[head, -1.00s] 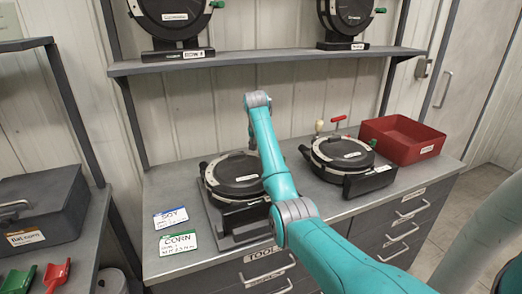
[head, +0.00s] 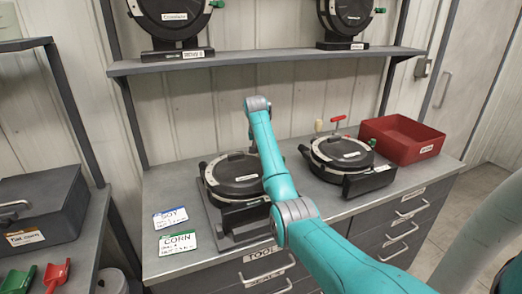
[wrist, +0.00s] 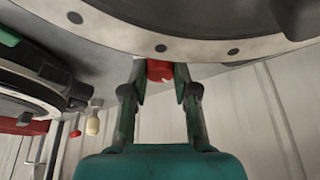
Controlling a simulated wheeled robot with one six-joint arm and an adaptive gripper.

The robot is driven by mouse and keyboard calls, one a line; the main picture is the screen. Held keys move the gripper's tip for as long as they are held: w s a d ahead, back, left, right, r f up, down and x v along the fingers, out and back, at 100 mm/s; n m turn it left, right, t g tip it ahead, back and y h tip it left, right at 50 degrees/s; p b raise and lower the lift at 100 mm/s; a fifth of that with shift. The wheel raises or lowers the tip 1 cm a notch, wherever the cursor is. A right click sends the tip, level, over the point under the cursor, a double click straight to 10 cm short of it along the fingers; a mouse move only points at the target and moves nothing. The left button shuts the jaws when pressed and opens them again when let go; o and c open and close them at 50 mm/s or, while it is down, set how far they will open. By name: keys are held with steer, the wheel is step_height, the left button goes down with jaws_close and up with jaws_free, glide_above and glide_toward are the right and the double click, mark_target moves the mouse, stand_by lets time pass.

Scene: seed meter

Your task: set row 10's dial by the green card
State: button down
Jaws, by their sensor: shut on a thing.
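The green-edged CORN card (head: 178,243) lies flat on the worktop at front left; its smaller lines are too blurred to read. A round black meter with a pale rim (head: 236,171) sits on a grey tray beside it. My gripper is hidden behind my arm at this meter in the head view. In the wrist view my gripper (wrist: 160,78) is shut on a small red piece (wrist: 160,70) at the edge of a large pale rim (wrist: 150,40). I cannot read a row number on this meter, and the dial's setting is not legible.
A blue-edged SOY card (head: 170,217) lies behind the green one. A second meter (head: 342,152), with red and cream knobs behind it, stands to the right. A red bin (head: 402,138) is beyond it. Two more meters stand on the shelf (head: 270,62) above.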

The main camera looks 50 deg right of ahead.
steer(key=shift+w+m+g, duration=0.1)
steer(key=shift+m+g, duration=0.4)
steer(key=shift+m, duration=0.9)
steer(key=shift+m+g, duration=0.5)
steer(key=shift+m, duration=0.9)
steer(key=shift+h, duration=0.3)
steer(key=c, duration=0.9)
jaws_free()
steer(key=shift+r, duration=0.1)
steer(key=v, duration=1.1)
steer(key=shift+w+a+r, duration=0.1)
steer(key=shift+a+r, duration=0.05)
steer(key=shift+r, duration=0.25)
